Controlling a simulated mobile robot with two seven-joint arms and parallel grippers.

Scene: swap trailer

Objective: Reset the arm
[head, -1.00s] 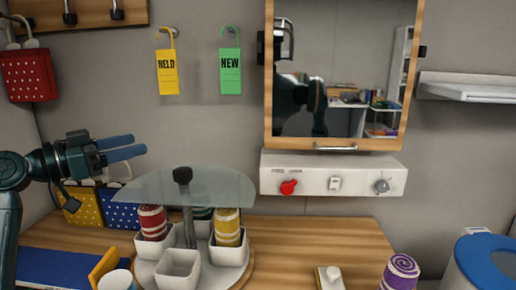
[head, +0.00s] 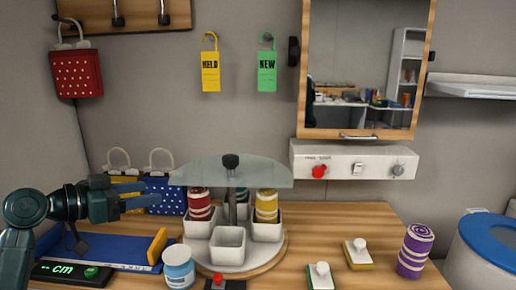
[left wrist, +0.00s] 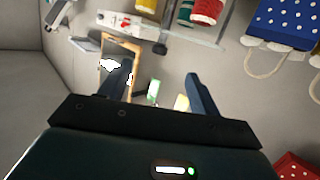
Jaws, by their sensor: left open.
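My left gripper (head: 128,194) is at the left of the head view, in front of the yellow and blue dotted bags and above the blue board. Its blue fingers point right and hold nothing. In the left wrist view the two fingers (left wrist: 160,85) stand apart with a gap between them. My right gripper is not in view.
A round carousel (head: 275,250) with white cups, rolled towels and a glass top (head: 205,173) stands right of my left gripper. A jar (head: 178,268), two handled blocks and a purple roll (head: 414,252) stand on the wooden counter. A blue-lidded bin (head: 490,238) is at right.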

